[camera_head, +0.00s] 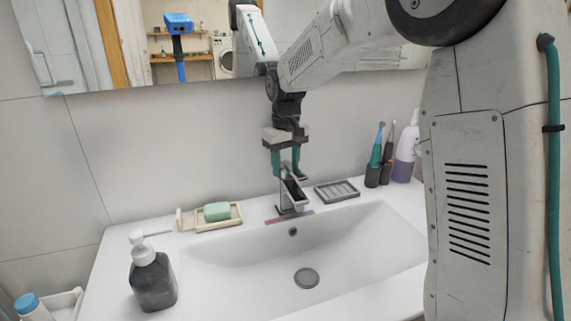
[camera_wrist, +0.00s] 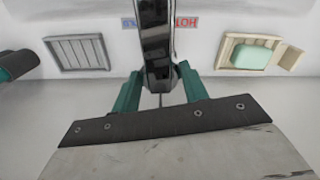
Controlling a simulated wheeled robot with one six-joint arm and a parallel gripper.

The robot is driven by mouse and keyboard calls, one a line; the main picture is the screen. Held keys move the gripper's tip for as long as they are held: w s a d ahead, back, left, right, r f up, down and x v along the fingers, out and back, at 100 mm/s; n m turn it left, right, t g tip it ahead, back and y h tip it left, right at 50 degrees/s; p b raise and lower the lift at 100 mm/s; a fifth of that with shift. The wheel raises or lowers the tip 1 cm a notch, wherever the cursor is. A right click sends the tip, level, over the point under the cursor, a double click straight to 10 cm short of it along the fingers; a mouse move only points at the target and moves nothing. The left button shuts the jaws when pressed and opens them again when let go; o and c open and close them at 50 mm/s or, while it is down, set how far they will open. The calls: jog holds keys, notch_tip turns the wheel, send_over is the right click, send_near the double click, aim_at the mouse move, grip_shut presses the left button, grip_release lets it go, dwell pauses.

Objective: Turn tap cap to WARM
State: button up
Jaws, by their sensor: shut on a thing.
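The chrome tap (camera_head: 291,200) stands at the back edge of the white sink. Its shiny cap (camera_wrist: 156,45) runs nearly straight up the wrist view, between my teal fingers. My gripper (camera_head: 287,172) points down over the tap and is shut on the cap, with a finger on each side; it also shows in the wrist view (camera_wrist: 158,88). At the tap's base are a red HOT label (camera_wrist: 186,23) and a partly hidden blue label (camera_wrist: 129,23). The cap's exact turn angle is hard to tell.
A soap dish (camera_head: 230,221) with green soap (camera_head: 217,211) lies left of the tap. A grey slotted tray (camera_head: 337,191) and a toothbrush holder (camera_head: 373,176) are to the right. A dark soap dispenser (camera_head: 152,280) stands front left. The basin (camera_head: 350,245) is empty.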

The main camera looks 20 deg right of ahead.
aim_at(286, 161)
jog(key=shift+w+r+m, duration=0.1)
jog(key=shift+m, duration=0.2)
jog(key=o, duration=1.4)
notch_tip(286, 161, up, 8)
jog(key=shift+f, duration=0.15)
